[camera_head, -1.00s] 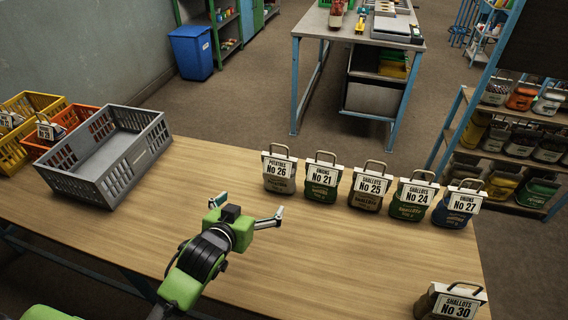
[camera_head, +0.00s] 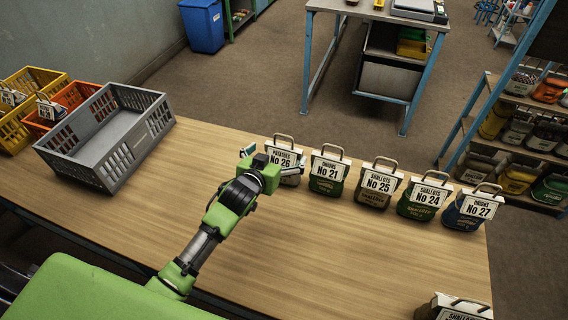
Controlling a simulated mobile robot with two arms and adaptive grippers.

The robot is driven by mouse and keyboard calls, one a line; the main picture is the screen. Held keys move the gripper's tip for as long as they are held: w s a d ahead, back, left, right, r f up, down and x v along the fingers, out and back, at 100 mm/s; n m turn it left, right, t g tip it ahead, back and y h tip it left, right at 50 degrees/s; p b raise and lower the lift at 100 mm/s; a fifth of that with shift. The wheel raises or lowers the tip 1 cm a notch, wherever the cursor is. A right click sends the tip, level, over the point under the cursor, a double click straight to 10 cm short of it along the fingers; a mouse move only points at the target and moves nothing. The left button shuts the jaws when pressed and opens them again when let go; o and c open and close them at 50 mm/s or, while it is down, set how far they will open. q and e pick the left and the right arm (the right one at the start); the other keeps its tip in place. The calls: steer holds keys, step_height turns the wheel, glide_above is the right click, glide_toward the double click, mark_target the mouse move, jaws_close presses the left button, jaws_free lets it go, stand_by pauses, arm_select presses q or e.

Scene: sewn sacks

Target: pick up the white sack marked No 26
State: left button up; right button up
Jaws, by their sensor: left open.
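The white sack marked No 26 (camera_head: 284,155), labelled potatoes, stands upright on the wooden table at the left end of a row of sacks. It has a handle on top, and its lower part is partly hidden behind my gripper. My left gripper (camera_head: 272,164) is open right in front of this sack, with one finger to the left of it and the other low by its front. I cannot tell whether the fingers touch it. My right gripper is not in view.
Sack No 21 (camera_head: 328,174) stands close to the right, then sacks No 25 (camera_head: 376,184), No 24 (camera_head: 425,197) and No 27 (camera_head: 472,208). A grey crate (camera_head: 105,150) is at left. Another sack (camera_head: 455,308) sits at the front right. The table middle (camera_head: 340,250) is clear.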

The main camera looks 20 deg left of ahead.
mark_target(284, 146)
arm_select(q)
steer(key=shift+w, duration=0.3)
steer(key=shift+p+x, duration=0.8)
steer(key=shift+x, duration=1.5)
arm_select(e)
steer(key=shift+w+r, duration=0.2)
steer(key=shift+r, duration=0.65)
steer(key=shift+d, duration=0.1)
arm_select(q)
steer(key=shift+c, duration=1.2)
steer(key=c, duration=1.9)
steer(key=shift+o, duration=0.2)
steer(key=shift+r, duration=0.1)
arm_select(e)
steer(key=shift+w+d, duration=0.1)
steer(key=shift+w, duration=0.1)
